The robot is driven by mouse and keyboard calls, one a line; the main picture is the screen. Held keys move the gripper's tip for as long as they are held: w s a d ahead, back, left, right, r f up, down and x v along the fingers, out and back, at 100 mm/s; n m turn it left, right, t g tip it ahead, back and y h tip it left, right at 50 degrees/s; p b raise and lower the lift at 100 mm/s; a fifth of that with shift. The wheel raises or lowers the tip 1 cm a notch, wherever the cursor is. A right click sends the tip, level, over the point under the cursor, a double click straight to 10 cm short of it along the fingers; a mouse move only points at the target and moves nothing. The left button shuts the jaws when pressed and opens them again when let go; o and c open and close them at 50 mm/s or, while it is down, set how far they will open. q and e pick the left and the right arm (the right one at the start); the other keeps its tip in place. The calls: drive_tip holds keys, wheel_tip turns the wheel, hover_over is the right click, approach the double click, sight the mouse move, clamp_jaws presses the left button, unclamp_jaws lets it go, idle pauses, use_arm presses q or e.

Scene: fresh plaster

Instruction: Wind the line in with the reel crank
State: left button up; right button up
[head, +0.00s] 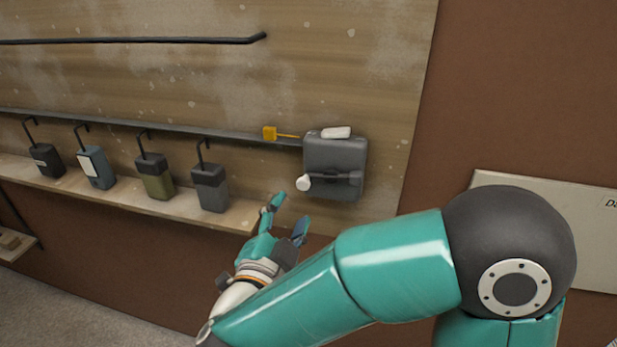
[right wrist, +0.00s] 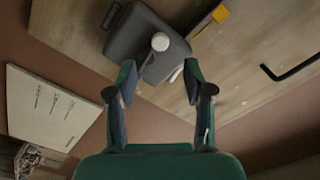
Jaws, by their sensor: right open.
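The reel (head: 334,160) is a grey box fixed to the wooden board. Its dark crank arm (head: 335,178) lies across the front, with a white knob (head: 303,183) at the left end. A yellow piece (head: 270,133) on a short yellow line sits left of the reel. My right gripper (head: 286,215) is open and empty, below and left of the knob. In the right wrist view the reel (right wrist: 135,35) and white knob (right wrist: 160,42) show beyond the open fingers (right wrist: 160,85), apart from them. My left gripper is not in view.
Several box-shaped holders (head: 155,177) with bent black handles stand along the wooden ledge (head: 120,192) to the left. A dark rail (head: 150,126) runs along the board to the reel. A pale panel (head: 590,240) hangs on the brown wall at right.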

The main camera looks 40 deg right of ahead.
sight(302, 187)
drive_tip(key=p+x, duration=0.1)
drive_tip(key=x, duration=0.8)
drive_tip(key=shift+w+d+p, duration=0.15)
drive_tip(key=shift+w+p, duration=0.05)
drive_tip(key=shift+p, duration=0.2)
drive_tip(key=shift+c, duration=0.4)
clamp_jaws()
